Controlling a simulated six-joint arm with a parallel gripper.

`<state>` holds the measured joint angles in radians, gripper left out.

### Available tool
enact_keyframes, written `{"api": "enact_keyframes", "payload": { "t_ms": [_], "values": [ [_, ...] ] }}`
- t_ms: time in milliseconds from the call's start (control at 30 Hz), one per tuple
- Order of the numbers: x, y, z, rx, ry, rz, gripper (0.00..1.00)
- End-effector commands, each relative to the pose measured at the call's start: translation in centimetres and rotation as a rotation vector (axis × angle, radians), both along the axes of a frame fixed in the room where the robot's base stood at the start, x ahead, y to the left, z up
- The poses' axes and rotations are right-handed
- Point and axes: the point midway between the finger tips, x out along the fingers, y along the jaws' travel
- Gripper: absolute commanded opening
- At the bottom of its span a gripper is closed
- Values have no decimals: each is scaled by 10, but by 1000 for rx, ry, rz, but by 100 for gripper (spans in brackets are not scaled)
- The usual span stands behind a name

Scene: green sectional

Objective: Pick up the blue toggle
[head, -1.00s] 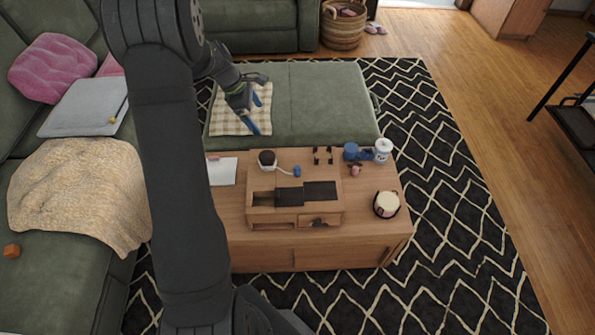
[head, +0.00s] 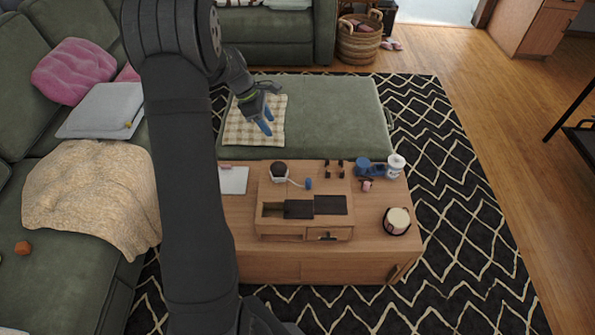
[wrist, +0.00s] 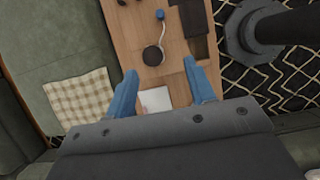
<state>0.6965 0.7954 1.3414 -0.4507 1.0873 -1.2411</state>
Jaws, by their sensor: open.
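The blue toggle (head: 309,184) is a small blue piece at the end of a pale cord on the wooden organizer on the coffee table. The cord runs to a dark-topped round object (head: 279,171). In the wrist view the toggle (wrist: 160,15) shows near the top edge, beyond the round object (wrist: 153,55). My gripper (head: 267,121) has blue fingers and hangs above the ottoman side, behind and left of the toggle in the head view. In the wrist view my gripper (wrist: 160,70) is open, with nothing between its fingers.
The wooden organizer (head: 268,226) has dark compartments and a drawer. A blue object (head: 362,165), a white jar (head: 396,166) and a round cream-topped container (head: 397,221) stand to the right. White paper (head: 234,181) lies left. The ottoman (head: 335,115) borders the table.

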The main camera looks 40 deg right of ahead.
Motion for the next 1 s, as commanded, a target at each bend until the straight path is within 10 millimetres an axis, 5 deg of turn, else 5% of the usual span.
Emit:
{"api": "enact_keyframes", "payload": {
  "t_ms": [167, 800, 1000],
  "values": [
    [-9, -10, -13, -16, -70, -200, 50],
    [-74, -76, -98, -151, -438, -1869, 50],
    [-88, -89, -112, -182, -464, -2213, 50]
  ]
}}
